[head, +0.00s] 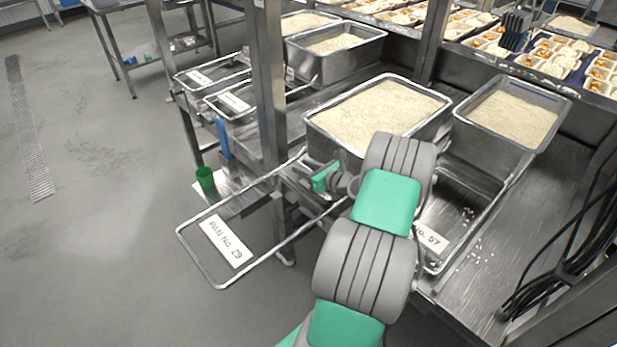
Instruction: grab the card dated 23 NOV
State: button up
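No card with a readable 23 NOV date shows in the head view. A white card (226,241) at the lower left reads "PAN No. 29" and is on an empty wire-rimmed frame. Another white card (431,237), partly hidden by my arm, ends in "57". Two more white cards (198,77) (234,102) lie on frames at the upper left, their print too small to read. My gripper (316,180) is at the end of my green and grey arm, beside the front wall of a rice pan. Its fingers are not clear enough to tell open from shut.
Steel pans of rice (384,112) (511,118) (337,44) stand on the steel counter. A green cup (206,180) is left of a steel post (268,85). Spilled grains and black cables (565,262) are at the right.

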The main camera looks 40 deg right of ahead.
jog(key=shift+w+f, duration=0.15)
jog(key=shift+w, duration=0.35)
jog(key=shift+c, duration=0.3)
grip_shut()
